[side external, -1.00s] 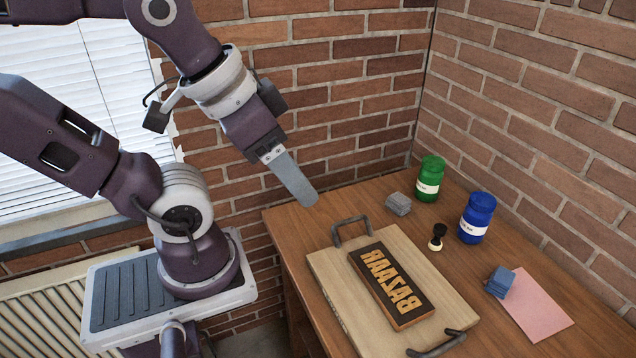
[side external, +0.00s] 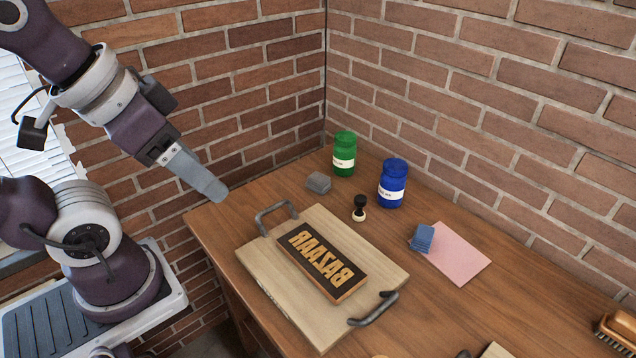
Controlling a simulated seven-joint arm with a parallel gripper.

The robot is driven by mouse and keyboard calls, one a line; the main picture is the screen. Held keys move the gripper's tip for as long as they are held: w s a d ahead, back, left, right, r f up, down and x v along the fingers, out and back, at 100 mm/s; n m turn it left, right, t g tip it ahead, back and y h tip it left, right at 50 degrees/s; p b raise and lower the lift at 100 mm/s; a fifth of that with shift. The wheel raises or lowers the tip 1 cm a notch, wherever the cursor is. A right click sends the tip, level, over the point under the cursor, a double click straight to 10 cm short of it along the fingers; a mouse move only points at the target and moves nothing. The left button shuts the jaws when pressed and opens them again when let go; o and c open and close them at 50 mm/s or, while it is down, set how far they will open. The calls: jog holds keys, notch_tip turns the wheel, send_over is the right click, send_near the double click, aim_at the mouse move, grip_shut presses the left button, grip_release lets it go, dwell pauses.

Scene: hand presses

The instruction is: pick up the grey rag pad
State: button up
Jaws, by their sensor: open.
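The grey rag pad (side external: 318,183) is a small folded block lying on the wooden table near its back left, left of the green jar (side external: 344,154). Nothing covers it. My gripper (side external: 212,188) is open and empty. It hangs in the air over the table's left edge, to the left of the pad and apart from it. From this side the fingers overlap into one grey shape.
A blue jar (side external: 392,183), a dark stamp (side external: 359,208), a blue pad (side external: 421,238), pink paper (side external: 462,255) and a brush (side external: 618,328) stand or lie to the right.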

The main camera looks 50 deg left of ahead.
jog(key=o, duration=0.3)
jog(key=shift+o, duration=0.2)
